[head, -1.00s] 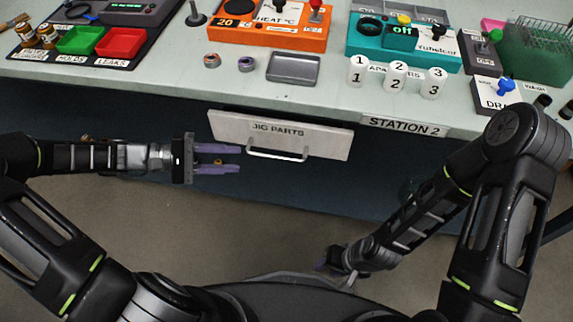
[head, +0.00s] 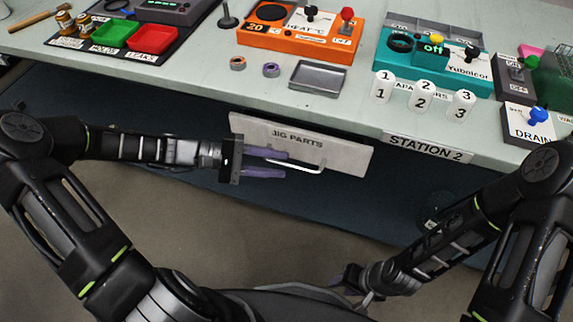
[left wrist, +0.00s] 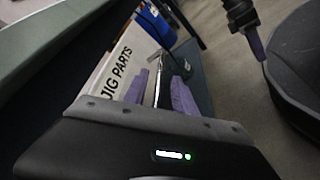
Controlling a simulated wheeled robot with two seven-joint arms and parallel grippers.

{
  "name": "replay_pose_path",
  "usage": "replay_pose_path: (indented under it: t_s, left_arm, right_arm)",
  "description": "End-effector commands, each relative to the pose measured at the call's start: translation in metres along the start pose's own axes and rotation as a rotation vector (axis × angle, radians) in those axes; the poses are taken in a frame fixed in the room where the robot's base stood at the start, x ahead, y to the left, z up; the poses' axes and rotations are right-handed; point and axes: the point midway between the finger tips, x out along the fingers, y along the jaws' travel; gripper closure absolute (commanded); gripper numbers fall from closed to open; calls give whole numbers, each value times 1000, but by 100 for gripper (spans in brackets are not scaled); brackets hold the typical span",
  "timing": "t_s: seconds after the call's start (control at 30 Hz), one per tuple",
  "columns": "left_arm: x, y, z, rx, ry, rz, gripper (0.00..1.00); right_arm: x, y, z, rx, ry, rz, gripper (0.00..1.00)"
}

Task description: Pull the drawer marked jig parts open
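The white drawer front marked JIG PARTS (head: 345,155) sits under the bench edge and looks closed; it also shows in the left wrist view (left wrist: 112,72). Its pale bar handle (head: 308,170) runs along the lower front. My left gripper (head: 284,164) is at the handle's left end, with its purple fingers apart. In the left wrist view the handle bar (left wrist: 158,85) shows between the two open fingers (left wrist: 162,92); I cannot see contact. My right gripper (head: 352,284) hangs low, away from the drawer, and its fingers are too unclear to judge.
The bench top holds a grey tray (head: 318,75), white numbered cylinders (head: 425,97), an orange heater unit (head: 300,38) and a teal unit (head: 440,65) above the drawer. A STATION 2 label (head: 428,146) is on the bench edge. The floor in front of the drawer is clear.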

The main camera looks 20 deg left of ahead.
Motion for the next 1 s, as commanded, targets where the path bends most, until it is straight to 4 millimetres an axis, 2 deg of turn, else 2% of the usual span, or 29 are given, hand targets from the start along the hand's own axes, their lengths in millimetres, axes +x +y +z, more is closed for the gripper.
replay_pose_path:
  t_s: [0.03,0.2,0.53,0.9,1.0]
  left_arm:
    - [9,-1,0,0,-3,1,68]
    - [26,-1,0,0,-1,0,68]
    - [29,0,0,0,1,0,68]
    - [28,0,0,0,1,0,99]
    - [28,0,0,0,1,0,100]
  right_arm:
    - [3,1,0,0,0,0,64]
    - [6,3,-1,2,3,1,64]
    - [6,3,-2,2,4,2,64]
    - [6,3,-2,2,4,2,64]
    - [6,3,-2,2,4,2,64]
